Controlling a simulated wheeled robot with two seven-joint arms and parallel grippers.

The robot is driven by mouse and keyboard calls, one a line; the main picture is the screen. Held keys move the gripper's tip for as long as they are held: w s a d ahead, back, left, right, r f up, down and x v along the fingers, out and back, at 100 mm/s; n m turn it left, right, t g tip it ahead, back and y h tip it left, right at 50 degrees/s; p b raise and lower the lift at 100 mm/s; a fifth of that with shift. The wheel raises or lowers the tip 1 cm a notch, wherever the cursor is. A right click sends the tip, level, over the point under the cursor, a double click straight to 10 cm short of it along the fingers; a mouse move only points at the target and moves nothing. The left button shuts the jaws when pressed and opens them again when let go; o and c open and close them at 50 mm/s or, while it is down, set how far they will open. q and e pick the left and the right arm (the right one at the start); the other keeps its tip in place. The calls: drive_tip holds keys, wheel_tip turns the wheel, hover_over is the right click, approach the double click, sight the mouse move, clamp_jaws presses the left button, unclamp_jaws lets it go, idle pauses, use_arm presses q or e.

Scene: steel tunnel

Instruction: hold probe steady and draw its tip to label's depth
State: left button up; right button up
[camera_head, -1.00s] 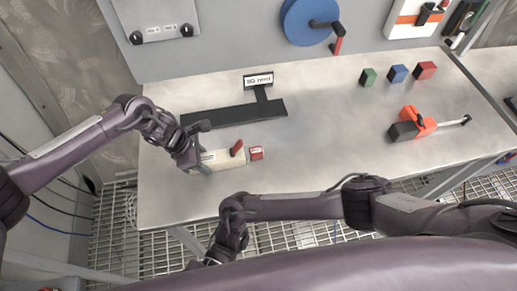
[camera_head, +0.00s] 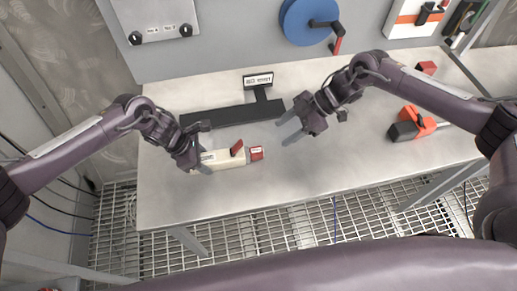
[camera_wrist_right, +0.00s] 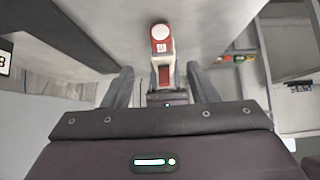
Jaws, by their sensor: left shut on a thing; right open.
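The probe is a cream body (camera_head: 222,159) with a raised red lever (camera_head: 237,147) and a red tip block (camera_head: 256,153) at its right end. It lies along the bench. My left gripper (camera_head: 200,160) is shut on its left end. My right gripper (camera_head: 284,133) is open and empty, fingers pointing left toward the red tip, a short gap away. In the right wrist view the red tip (camera_wrist_right: 161,42) shows ahead, centred between the open fingers (camera_wrist_right: 160,88). A small white label (camera_head: 258,79) stands on a black stand behind; its text is too small to read.
A black bar (camera_head: 218,115) lies behind the probe, joined to the label stand. An orange and black tool (camera_head: 416,123) and a red block (camera_head: 427,68) sit at right. A blue reel (camera_head: 309,20) is on the back panel. The front bench is clear.

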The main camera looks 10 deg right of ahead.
sight(260, 149)
drive_tip(key=x, duration=1.1)
drive_tip(key=shift+s+a+f, duration=0.1)
drive_tip(key=shift+a+f, duration=0.05)
clamp_jaws()
